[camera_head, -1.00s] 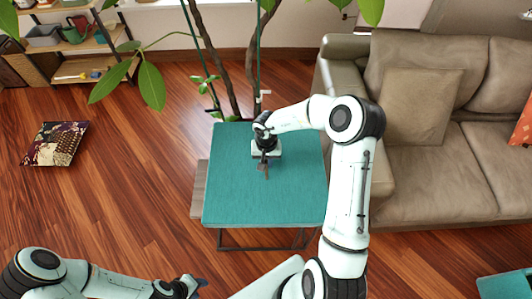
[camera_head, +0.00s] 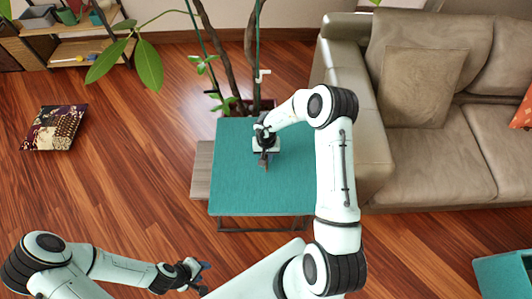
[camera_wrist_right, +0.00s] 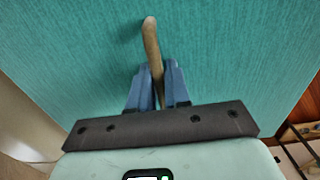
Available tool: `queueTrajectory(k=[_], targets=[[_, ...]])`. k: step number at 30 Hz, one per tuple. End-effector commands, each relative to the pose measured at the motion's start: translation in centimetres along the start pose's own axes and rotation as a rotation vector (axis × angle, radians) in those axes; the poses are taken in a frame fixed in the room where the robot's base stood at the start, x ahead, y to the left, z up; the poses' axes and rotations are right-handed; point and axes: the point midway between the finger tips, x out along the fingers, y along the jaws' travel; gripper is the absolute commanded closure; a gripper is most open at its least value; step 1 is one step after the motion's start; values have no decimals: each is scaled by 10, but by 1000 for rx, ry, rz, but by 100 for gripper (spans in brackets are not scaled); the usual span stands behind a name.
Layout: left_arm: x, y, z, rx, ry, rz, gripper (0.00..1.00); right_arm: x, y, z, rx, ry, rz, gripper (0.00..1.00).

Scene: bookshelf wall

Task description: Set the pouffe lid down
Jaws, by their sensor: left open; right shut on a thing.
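The pouffe lid (camera_head: 232,185) is a flat teal square panel in the middle of the head view. My right gripper (camera_head: 264,160) is above its middle, shut on the lid's brown handle. In the right wrist view, the blue fingers (camera_wrist_right: 158,88) are on either side of the handle (camera_wrist_right: 150,42), and the teal lid (camera_wrist_right: 230,50) fills the background. The lid looks level. I cannot tell whether it touches the table under it. My left gripper (camera_head: 204,278) is open and empty at the lower left, apart from the lid.
A low table with a wooden top (camera_head: 201,168) and dark metal frame (camera_head: 262,227) shows below the lid. A teal box (camera_head: 498,277) stands at the lower right. A sofa (camera_head: 422,165) is close on the right, a plant (camera_head: 224,40) behind. A patterned cushion (camera_head: 55,128) lies on the floor.

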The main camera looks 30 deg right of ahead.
Motion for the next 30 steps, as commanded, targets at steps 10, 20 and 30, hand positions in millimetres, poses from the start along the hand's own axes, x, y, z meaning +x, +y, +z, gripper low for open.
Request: queueTrajectory(k=[10, 20, 30], targets=[[-3, 2, -3, 2, 4, 1, 57, 0, -1, -2, 0, 2, -1, 57], [-2, 1, -2, 1, 3, 1, 57, -5, -1, -2, 0, 3, -2, 57], [-10, 7, -11, 5, 14, 5, 57, -70, 0, -2, 2, 6, -2, 57]])
